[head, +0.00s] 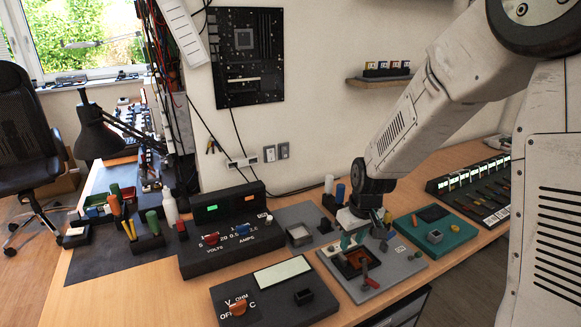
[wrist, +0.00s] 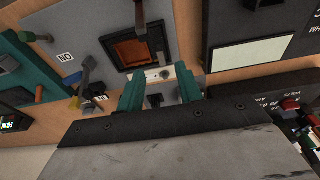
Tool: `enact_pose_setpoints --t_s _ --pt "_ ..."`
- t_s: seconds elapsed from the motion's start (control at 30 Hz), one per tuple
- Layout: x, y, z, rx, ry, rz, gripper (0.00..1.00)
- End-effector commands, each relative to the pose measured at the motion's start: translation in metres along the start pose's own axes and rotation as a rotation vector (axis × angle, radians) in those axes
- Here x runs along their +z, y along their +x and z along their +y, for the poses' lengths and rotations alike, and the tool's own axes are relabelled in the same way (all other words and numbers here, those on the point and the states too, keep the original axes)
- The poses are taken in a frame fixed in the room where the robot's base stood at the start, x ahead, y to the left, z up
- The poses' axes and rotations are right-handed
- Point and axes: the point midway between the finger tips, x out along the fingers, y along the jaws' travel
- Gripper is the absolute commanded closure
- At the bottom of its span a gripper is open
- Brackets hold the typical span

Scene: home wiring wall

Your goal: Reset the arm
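My gripper (head: 349,241) is low over a grey panel (head: 395,268) on the wooden bench, with my arm reaching down from the upper right. In the wrist view its two teal fingers (wrist: 160,88) stand apart. A white strip with a small round detail shows at the fingertips; I cannot tell whether they touch it. Just beyond the fingers is a dark-framed, copper-coloured window (wrist: 132,50) on the panel, with a lever across its edge. A red-handled lever (head: 371,283) also stands on this panel.
A teal board (head: 436,231) and a lit slider console (head: 474,193) are to the right. A black lamp (head: 100,135) stands far left.

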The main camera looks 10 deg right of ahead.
Motion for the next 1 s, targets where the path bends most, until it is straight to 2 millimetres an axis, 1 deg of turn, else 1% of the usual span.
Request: enact_pose_setpoints --t_s 0.07,0.13,0.27,0.3,0.4,0.47,0.5,0.57,0.6,0.67,0.7,0.8,0.9,1.0 --pt "0.004 -0.016 -0.002 0.001 0.009 0.005 0.65" --pt "0.011 -0.037 -0.005 0.001 0.023 0.007 0.65" --pt "0.038 -0.088 -0.014 0.002 0.064 0.005 0.65" --pt "0.048 -0.104 -0.017 0.003 0.078 0.003 0.65" --pt "0.075 -0.138 -0.026 0.006 0.112 -0.002 0.65" --pt "0.093 -0.157 -0.031 0.008 0.135 -0.005 0.65" --pt "0.105 -0.169 -0.035 0.010 0.149 -0.008 0.65" --pt "0.124 -0.184 -0.040 0.014 0.171 -0.011 0.65" --pt "0.138 -0.194 -0.044 0.017 0.186 -0.013 0.65" --pt "0.158 -0.207 -0.049 0.022 0.209 -0.017 0.65" --pt "0.171 -0.214 -0.053 0.025 0.224 -0.019 0.65" --pt "0.200 -0.228 -0.061 0.032 0.259 -0.026 0.65" --pt "0.223 -0.236 -0.067 0.040 0.285 -0.031 0.65" --pt "0.236 -0.240 -0.070 0.044 0.301 -0.035 0.65"
